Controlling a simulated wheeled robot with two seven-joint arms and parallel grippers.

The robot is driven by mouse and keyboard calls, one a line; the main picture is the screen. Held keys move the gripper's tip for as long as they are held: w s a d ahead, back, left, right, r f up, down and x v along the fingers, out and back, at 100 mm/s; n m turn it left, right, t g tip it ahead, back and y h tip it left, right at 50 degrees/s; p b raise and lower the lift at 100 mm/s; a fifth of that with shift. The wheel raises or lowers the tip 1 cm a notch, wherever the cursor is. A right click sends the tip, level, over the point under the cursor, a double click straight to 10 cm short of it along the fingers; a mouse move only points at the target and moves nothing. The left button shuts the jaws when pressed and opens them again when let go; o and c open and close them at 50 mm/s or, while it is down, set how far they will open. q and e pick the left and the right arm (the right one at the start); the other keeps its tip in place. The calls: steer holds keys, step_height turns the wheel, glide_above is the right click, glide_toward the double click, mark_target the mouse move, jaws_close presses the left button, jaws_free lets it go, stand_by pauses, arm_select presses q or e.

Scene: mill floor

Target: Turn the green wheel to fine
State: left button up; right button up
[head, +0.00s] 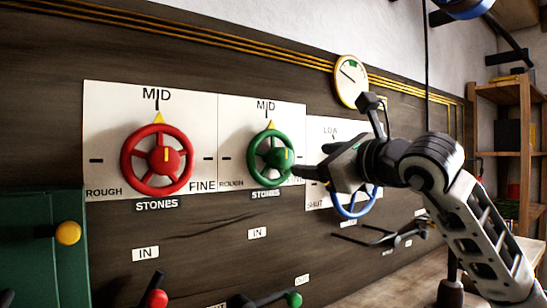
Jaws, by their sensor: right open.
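The green wheel (270,159) is mounted on a white panel marked ROUGH, MID and FINE. A yellow pointer (270,126) stands at its top, under MID. My right gripper (306,173) comes in from the right, with its fingertips by the wheel's lower right rim. The gripper is open; I cannot tell whether it touches the rim. It covers most of the green panel's FINE label. My left gripper is not in view.
A red wheel (157,160) stands to the left, its yellow pointer at MID. A blue wheel (352,204) to the right is partly hidden by my right gripper. Below are levers with red (157,299) and green (294,300) knobs. A round gauge (351,81) hangs above.

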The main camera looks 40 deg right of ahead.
mark_target(275, 158)
steer(key=w+p, duration=0.3)
steer(key=w, duration=0.1)
steer(key=w+d+p, duration=0.1)
steer(key=w+p, duration=0.2)
steer(key=w, duration=0.1)
steer(key=w+p, duration=0.3)
steer(key=w, duration=0.1)
steer(key=shift+w+d+r, duration=0.15)
steer(key=shift+w+d, duration=0.15)
steer(key=shift+w, duration=0.4)
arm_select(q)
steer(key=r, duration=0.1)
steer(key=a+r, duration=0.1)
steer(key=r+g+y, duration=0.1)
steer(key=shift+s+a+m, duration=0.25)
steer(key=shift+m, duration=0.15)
arm_select(e)
steer(key=shift+f, duration=0.2)
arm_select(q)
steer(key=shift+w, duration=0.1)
arm_select(e)
steer(key=c, duration=1)
